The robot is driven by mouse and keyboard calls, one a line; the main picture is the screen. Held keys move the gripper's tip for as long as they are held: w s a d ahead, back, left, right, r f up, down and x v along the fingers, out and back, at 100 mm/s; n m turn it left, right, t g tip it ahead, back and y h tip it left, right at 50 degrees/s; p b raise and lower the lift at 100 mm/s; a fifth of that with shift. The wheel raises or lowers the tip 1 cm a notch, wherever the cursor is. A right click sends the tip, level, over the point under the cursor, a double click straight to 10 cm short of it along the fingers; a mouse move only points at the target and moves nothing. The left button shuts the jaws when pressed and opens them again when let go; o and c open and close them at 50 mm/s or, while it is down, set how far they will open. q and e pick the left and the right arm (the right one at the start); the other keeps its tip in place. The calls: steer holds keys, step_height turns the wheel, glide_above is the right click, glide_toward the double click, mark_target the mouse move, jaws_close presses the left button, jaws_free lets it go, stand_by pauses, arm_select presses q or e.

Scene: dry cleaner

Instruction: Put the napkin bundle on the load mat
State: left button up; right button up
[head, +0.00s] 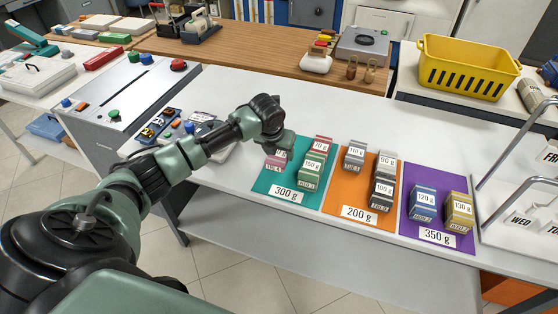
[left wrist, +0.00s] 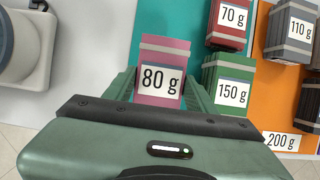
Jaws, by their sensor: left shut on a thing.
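A pink bundle labelled 80 g (left wrist: 164,52) is between the fingers of my left gripper (left wrist: 160,88), which is shut on it. In the head view the pink bundle (head: 272,165) is mostly hidden by my left gripper (head: 281,146). It is at the left part of the teal mat (head: 262,187) with the 300 g card; I cannot tell if it touches the mat. A red 70 g bundle (head: 322,142) and a green 150 g bundle (head: 313,168) stand on the same mat, to its right. My right gripper is not in view.
An orange 200 g mat (head: 347,190) holds several grey and dark bundles. A purple 350 g mat (head: 412,228) holds a blue 120 g bundle (head: 423,203) and a tan 130 g bundle (head: 459,212). A yellow basket (head: 467,70) stands behind. The white table behind the mats is clear.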

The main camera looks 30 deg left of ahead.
arm_select(q)
steer(key=shift+f, duration=2.25)
steer(key=shift+f, duration=0.15)
steer(key=o, duration=1.4)
steer(key=v, duration=1.2)
steer(key=shift+s, duration=0.1)
